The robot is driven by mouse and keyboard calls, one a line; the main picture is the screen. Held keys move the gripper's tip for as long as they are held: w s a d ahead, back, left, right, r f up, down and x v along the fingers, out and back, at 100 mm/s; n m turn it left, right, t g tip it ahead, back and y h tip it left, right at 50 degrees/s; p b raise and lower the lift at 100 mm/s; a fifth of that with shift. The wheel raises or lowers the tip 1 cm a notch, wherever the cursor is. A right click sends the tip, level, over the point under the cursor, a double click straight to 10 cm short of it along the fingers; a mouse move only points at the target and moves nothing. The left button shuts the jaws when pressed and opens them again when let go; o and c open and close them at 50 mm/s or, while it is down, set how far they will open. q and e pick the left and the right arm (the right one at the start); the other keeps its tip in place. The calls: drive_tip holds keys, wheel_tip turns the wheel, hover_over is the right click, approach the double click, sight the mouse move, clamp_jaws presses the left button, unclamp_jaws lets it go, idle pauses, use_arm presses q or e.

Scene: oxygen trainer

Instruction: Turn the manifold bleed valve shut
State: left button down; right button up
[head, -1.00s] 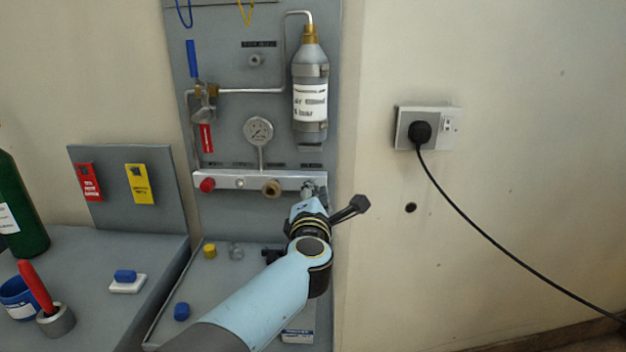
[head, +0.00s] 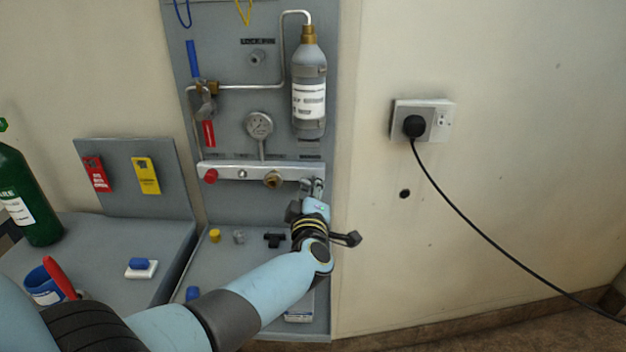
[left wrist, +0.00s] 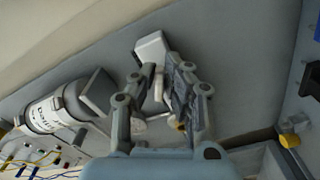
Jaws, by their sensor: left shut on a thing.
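The manifold (head: 222,172) is a pale bar across the grey panel, with a red knob (head: 211,176) at its left and a brass fitting (head: 273,180) right of middle. The bleed valve (head: 307,184) is a small grey part under the manifold's right end, mostly hidden by my left gripper (head: 312,190). In the left wrist view, the fingers of the left gripper (left wrist: 160,82) are close together around a small pale part (left wrist: 159,88), with the manifold's end (left wrist: 152,47) just beyond. I cannot tell the valve's angle. My right gripper is not in view.
A grey bottle (head: 309,92) and a gauge (head: 259,125) are above the manifold. Small loose parts, including a yellow cap (head: 215,236) and a black tee-shaped piece (head: 274,240), lie on the shelf below. Right of the panel is bare wall with a socket (head: 440,118).

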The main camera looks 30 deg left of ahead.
use_arm(q)
drive_tip(key=shift+s+a+f+m+p, duration=0.15)
drive_tip(key=shift+m+p, duration=0.6)
drive_tip(key=shift+m, duration=1.35)
drive_tip(key=shift+s+a+f+m+p, duration=0.15)
drive_tip(key=shift+m+p, duration=0.65)
drive_tip(key=shift+m, duration=1.3)
drive_tip(key=shift+s+a+f+m+p, duration=0.15)
drive_tip(key=shift+m+p, duration=0.6)
drive_tip(key=shift+m, duration=1.35)
drive_tip(key=shift+w+d+f, duration=0.1)
drive_tip(key=c, duration=1.4)
unclamp_jaws()
drive_tip(key=shift+r, duration=0.2)
drive_tip(key=v, duration=1.2)
